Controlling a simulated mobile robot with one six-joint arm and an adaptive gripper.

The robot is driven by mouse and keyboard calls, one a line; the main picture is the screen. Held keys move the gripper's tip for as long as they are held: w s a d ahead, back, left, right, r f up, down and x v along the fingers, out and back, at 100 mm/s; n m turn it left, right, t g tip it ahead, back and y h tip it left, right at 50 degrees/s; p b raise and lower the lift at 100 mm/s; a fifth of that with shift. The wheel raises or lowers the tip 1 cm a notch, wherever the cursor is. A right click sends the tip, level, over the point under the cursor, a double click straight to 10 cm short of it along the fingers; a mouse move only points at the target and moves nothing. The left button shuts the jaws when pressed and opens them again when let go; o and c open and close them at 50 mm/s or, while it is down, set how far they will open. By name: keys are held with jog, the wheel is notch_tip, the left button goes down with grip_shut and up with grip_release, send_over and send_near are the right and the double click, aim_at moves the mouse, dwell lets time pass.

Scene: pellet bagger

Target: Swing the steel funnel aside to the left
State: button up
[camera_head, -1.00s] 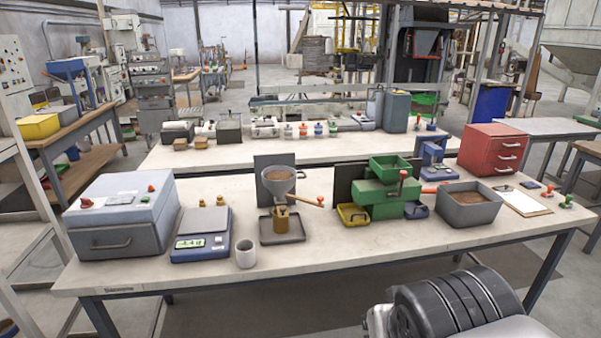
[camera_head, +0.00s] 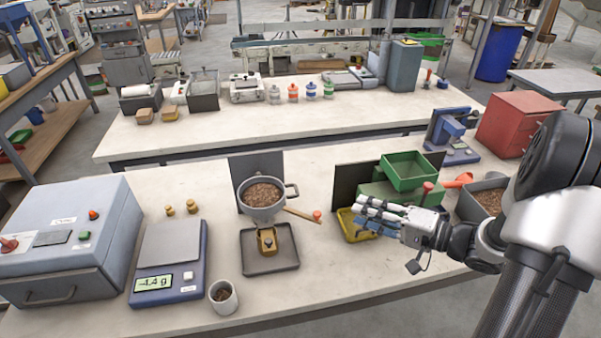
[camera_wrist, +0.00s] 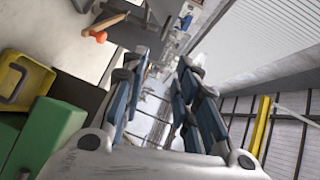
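The steel funnel (camera_head: 262,212), filled with brown pellets, stands above a square grey tray (camera_head: 288,262), in front of a dark upright panel. A wooden handle (camera_head: 302,215) with an orange-red knob sticks out to its right; this handle with its knob (camera_wrist: 98,36) also shows at the upper left in the wrist view. A brass-coloured block (camera_head: 267,242) sits below the funnel. My gripper (camera_head: 366,215) is open and empty, to the right of the knob and apart from it. Its spread fingers (camera_wrist: 160,85) show in the wrist view with a clear gap.
A green machine (camera_head: 410,171) and a yellow tray (camera_head: 350,231) are close to my gripper. Left of the funnel stand a scale (camera_head: 172,250), a mug (camera_head: 223,298) with pellets and a grey box (camera_head: 75,240). Bare tabletop lies between scale and funnel.

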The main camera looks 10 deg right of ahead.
jog(key=b+x, duration=0.5)
jog(key=x, duration=1.2)
jog(key=shift+a+r, duration=0.3)
jog(key=shift+s, duration=0.2)
jog(key=shift+c, duration=0.2)
grip_shut()
jog(key=shift+f, duration=0.1)
